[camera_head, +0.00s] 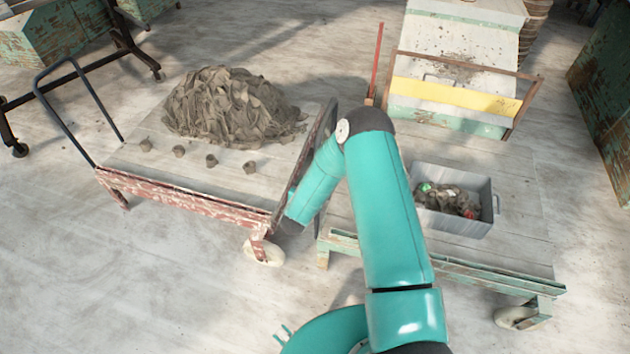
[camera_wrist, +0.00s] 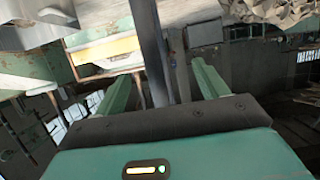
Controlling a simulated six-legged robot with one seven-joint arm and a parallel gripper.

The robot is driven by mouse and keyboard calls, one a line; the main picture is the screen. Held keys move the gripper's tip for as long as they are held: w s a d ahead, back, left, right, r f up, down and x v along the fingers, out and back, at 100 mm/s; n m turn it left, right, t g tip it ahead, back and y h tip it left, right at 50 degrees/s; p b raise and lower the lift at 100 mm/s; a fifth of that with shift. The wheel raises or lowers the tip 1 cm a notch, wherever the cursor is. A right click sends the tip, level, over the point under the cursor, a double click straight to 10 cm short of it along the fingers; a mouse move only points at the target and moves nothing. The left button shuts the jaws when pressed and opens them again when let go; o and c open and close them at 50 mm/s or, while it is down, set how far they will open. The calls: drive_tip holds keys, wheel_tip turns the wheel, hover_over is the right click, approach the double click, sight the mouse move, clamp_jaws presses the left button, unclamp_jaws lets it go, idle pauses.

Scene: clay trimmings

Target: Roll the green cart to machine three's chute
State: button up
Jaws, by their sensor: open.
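The green cart (camera_head: 448,268) stands at the right in the head view, with a chipped green frame and a pale flat deck. A grey bin (camera_head: 482,228) sits on its deck, holding clay scraps and a few coloured bits. My gripper is at the cart's left end, mostly hidden behind my arm in the head view. In the wrist view my gripper (camera_wrist: 157,80) is open. A dark upright bar (camera_wrist: 148,45) shows between its fingers; I cannot tell whether they touch it. I cannot identify machine three's chute.
A red cart (camera_head: 185,200) with a clay heap (camera_head: 232,108) stands close on the left. A dark bar (camera_head: 312,145) rises between the carts. A yellow panel (camera_head: 455,95) on a brown frame stands behind the bin. The floor in front is clear.

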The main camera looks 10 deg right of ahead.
drive_tip(key=s+a, duration=0.3)
drive_tip(key=s, duration=0.3)
drive_tip(key=shift+a, duration=0.2)
idle(0.6)
